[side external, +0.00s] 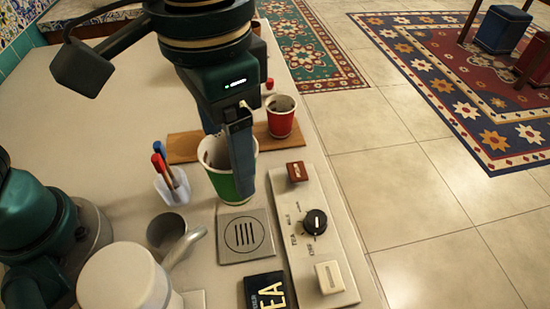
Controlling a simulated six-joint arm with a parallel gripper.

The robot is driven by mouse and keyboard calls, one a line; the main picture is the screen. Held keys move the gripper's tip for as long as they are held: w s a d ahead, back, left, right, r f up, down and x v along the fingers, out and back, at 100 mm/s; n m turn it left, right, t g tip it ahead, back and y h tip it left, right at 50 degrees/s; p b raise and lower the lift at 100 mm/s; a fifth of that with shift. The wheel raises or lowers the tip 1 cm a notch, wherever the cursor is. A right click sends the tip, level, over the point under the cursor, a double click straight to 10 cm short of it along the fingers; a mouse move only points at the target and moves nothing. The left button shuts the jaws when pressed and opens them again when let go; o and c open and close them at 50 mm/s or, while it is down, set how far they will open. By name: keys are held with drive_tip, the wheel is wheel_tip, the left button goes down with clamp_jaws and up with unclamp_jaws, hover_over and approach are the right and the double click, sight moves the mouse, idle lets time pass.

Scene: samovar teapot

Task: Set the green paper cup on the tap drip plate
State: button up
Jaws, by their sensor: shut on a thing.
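The green paper cup (221,184) has a white rim and stands upright, open side up. My gripper (238,172) points down and is shut on the green cup at its right side, one finger showing in front of the cup wall. The other finger is mostly hidden. The tap drip plate (231,252) is a square grey plate with a slotted round grille, just in front of the cup in the picture. The plate looks empty. I cannot tell whether the cup's base touches the counter or hangs slightly above it.
A red cup (281,119) stands on a wooden board (183,149) behind. A control panel (306,268) with a knob runs along the right. A black tea box (266,292) lies in front.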

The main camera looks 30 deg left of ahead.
hover_over(244, 235)
wheel_tip(244, 235, down, 12)
idle(0.5)
drive_tip(key=o, duration=0.8)
drive_tip(key=shift+f, duration=0.1)
drive_tip(key=shift+o, duration=0.2)
